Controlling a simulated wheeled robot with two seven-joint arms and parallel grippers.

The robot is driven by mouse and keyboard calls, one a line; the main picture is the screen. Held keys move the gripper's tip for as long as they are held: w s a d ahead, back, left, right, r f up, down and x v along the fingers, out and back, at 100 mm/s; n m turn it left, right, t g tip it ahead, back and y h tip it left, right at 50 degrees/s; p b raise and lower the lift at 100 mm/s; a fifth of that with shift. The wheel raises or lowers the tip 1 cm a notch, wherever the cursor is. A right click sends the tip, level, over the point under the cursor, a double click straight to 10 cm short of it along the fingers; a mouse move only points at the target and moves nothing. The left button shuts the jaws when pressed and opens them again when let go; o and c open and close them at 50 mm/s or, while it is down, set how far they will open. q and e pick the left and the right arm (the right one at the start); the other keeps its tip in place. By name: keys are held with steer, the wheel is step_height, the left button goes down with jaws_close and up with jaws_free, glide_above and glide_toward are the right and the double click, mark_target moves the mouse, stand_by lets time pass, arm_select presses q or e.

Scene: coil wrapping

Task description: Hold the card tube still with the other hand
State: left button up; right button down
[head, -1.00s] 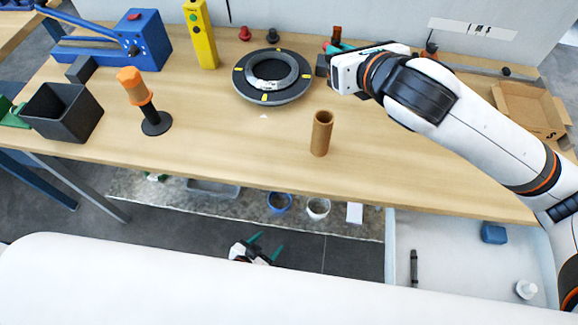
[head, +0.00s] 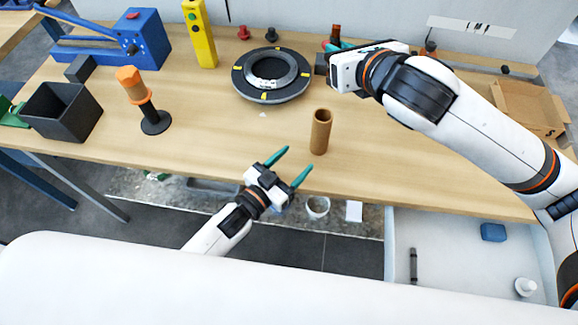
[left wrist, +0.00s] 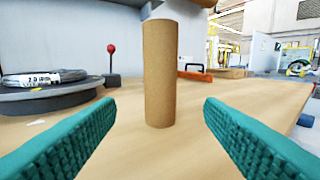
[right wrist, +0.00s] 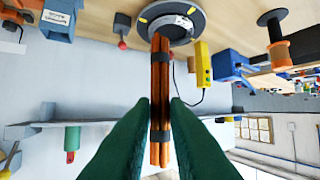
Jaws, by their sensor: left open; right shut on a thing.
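The brown card tube (head: 320,132) stands upright on the bench, right of centre. In the left wrist view the tube (left wrist: 160,75) rises between and beyond the teal fingers. My left gripper (head: 288,167) is open and empty at the bench's front edge, left of and nearer than the tube, not touching it. My right gripper (head: 345,46) is at the back of the bench, behind the tube. In the right wrist view it is shut on a brown rod-like bundle with dark bands (right wrist: 160,95). A grey coil (head: 272,69) lies on a black turntable with yellow marks (head: 240,84).
An orange-handled stand (head: 135,87), a black bin (head: 60,110), a yellow control box (head: 199,35) and a blue machine (head: 140,38) occupy the left side. A cardboard box (head: 528,107) is at the far right. The bench around the tube is clear.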

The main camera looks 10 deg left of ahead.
mark_target(314, 142)
arm_select(q)
steer(key=x, duration=1)
steer(key=shift+w+d, duration=0.25)
steer(key=shift+w, duration=0.05)
steer(key=c, duration=1.1)
arm_select(e)
step_height(314, 142, down, 10)
steer(key=shift+r, duration=0.1)
